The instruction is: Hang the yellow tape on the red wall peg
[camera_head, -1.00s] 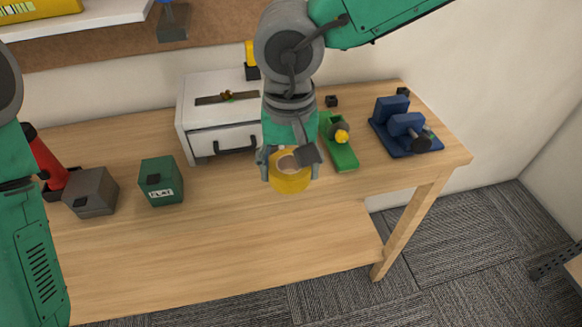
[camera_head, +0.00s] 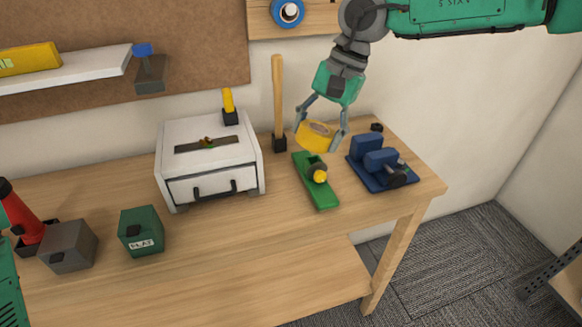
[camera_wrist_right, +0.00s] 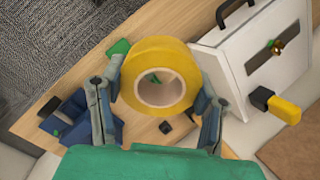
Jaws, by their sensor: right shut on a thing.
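The yellow tape (camera_head: 317,136) is a thick ring held above the right part of the workbench. My right gripper (camera_head: 320,128) is shut on the yellow tape, one finger on each side of its outer rim. The right wrist view shows the tape (camera_wrist_right: 153,57) between both fingers, its hole open toward the camera. A blue tape (camera_head: 288,12) hangs on the wall board at the top. No red wall peg can be made out in these frames. My left gripper is not in view; only part of my left arm shows at the lower left edge.
A white drawer box (camera_head: 212,160), a wooden handle (camera_head: 278,95), a green tool (camera_head: 316,181) and a blue vise (camera_head: 381,165) stand on the workbench (camera_head: 250,225). A wall shelf (camera_head: 75,70) is at the upper left. The front of the bench is clear.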

